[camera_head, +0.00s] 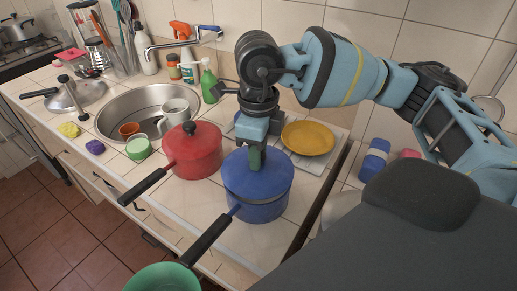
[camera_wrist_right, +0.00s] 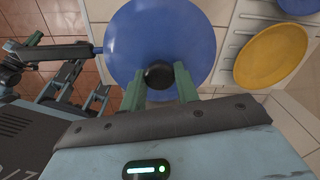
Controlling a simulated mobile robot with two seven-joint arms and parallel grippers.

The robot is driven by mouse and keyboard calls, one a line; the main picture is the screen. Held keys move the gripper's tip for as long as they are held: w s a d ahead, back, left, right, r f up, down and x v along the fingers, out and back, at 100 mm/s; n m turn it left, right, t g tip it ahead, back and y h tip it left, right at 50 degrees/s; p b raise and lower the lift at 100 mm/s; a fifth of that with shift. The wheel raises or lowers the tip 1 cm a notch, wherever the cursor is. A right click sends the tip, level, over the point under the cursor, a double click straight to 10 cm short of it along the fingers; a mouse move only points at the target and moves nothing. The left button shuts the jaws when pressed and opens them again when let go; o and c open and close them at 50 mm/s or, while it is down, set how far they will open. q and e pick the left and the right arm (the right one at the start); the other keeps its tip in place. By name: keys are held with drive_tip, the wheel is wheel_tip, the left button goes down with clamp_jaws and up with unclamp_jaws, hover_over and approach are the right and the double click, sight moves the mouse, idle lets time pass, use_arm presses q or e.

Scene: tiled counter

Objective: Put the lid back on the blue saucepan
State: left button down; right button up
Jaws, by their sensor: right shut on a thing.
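The blue saucepan (camera_head: 258,208) stands on the counter's front part, its black handle (camera_head: 208,238) pointing to the front left. Its blue lid (camera_head: 275,178) lies level over the pan's mouth; I cannot tell whether it is fully seated. My right gripper (camera_head: 256,160) comes down from above onto the lid's middle. In the right wrist view its green fingers (camera_wrist_right: 160,88) are shut on the black knob (camera_wrist_right: 159,75) of the blue lid (camera_wrist_right: 155,35). In the head view the fingers hide the knob. My left gripper does not show in the head view.
A red lidded saucepan (camera_head: 190,155) stands close on the left. A yellow plate (camera_head: 308,138) lies on a rack behind right. The sink (camera_head: 115,108) holds a cup and mug. A green bottle (camera_head: 209,82) stands behind. A green round vessel (camera_head: 162,278) is at the front.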

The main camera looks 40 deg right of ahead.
drive_tip(key=o, duration=1.5)
drive_tip(key=shift+o, duration=0.2)
drive_tip(key=shift+r, duration=0.1)
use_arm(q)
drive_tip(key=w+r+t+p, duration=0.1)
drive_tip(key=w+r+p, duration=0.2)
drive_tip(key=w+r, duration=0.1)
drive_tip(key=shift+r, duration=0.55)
use_arm(e)
drive_tip(key=shift+r, duration=3.45)
clamp_jaws()
